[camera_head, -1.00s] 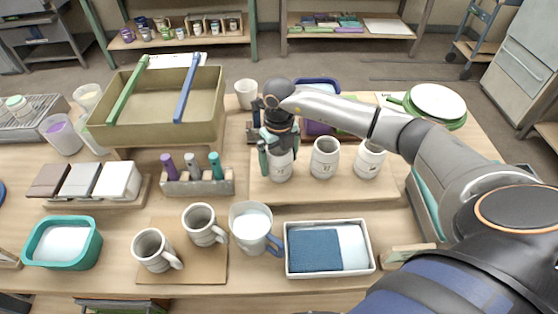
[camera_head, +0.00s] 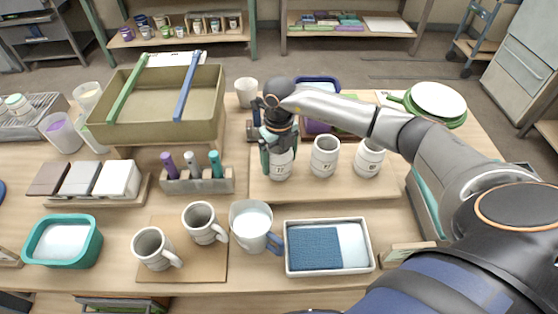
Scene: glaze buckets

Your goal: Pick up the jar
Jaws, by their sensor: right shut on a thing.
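Three pale jars with dark markings stand in a row on a wooden board (camera_head: 320,190) in the head view. My right gripper (camera_head: 279,145) points down at the leftmost jar (camera_head: 281,166) and is shut on its upper part, hiding its rim. The middle jar (camera_head: 324,157) and the right jar (camera_head: 368,158) stand free to the right, their tops open. I cannot tell whether the held jar touches the board. My left gripper is not in view.
Behind the gripper are a white cup (camera_head: 246,92) and a blue-rimmed tub (camera_head: 317,84). A rack of glaze sticks (camera_head: 198,184) stands to the left. In front are a measuring jug (camera_head: 251,226), a tray with a blue sponge (camera_head: 328,247) and two grey mugs. The board's front strip is clear.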

